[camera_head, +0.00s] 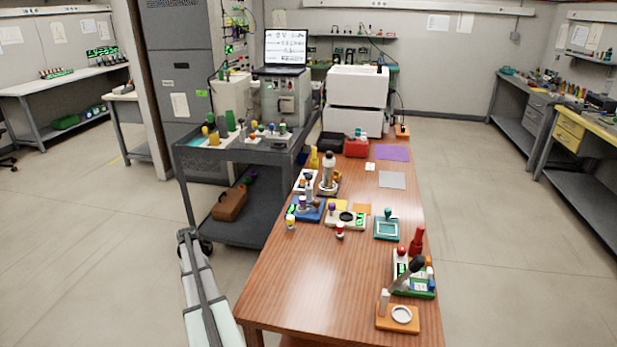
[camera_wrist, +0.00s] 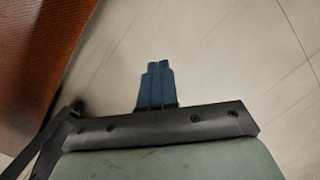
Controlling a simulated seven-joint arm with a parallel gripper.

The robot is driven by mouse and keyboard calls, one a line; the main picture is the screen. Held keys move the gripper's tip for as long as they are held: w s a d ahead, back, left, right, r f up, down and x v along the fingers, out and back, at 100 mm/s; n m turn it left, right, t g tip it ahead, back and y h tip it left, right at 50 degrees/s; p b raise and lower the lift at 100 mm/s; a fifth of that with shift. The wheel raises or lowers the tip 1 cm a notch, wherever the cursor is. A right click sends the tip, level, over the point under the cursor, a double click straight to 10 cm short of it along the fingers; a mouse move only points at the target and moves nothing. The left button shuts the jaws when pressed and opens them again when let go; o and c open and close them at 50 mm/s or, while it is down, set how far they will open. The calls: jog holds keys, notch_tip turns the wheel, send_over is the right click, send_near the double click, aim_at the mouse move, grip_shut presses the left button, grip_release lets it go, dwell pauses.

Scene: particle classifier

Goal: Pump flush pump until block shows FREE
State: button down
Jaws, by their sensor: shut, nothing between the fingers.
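My gripper (camera_wrist: 157,85) shows in the wrist view with its blue fingers together and nothing between them. It hangs over bare floor, beside the brown table edge (camera_wrist: 40,60). In the head view, the wooden table (camera_head: 300,285) carries several small devices. At its front right is a green and white block (camera_head: 413,285) with small lit displays, a red knob and a dark-handled lever. A teal square unit with a knob (camera_head: 387,228) stands behind it. I cannot tell which device is the flush pump. The display text is too small to read.
An orange base with a white ring (camera_head: 400,316) sits at the table's front right. A blue-based device (camera_head: 308,212) and a pale unit with a dark disc (camera_head: 346,217) stand mid-table. A grey cart (camera_head: 240,160) adjoins the left side. The table's front left is clear.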

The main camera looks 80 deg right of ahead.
jog(key=s+d+r+m, duration=0.1)
jog(key=s+d+r, duration=0.25)
jog(key=d, duration=0.35)
jog(key=s+d+r, duration=0.2)
jog(key=d+r, duration=0.3)
jog(key=d, duration=0.2)
jog(key=m+t+h, duration=0.2)
jog(key=m+h, duration=0.1)
jog(key=m, duration=0.1)
send_near(309, 175)
jog(key=shift+w+r, duration=0.15)
jog(key=shift+r, duration=0.2)
jog(key=shift+f, duration=0.15)
jog(key=shift+w+d+f, duration=0.1)
jog(key=shift+d+f, duration=0.1)
jog(key=shift+f, duration=1.45)
jog(key=shift+w+d+f, duration=0.1)
jog(key=shift+d+f, duration=0.05)
jog(key=shift+f, duration=1.55)
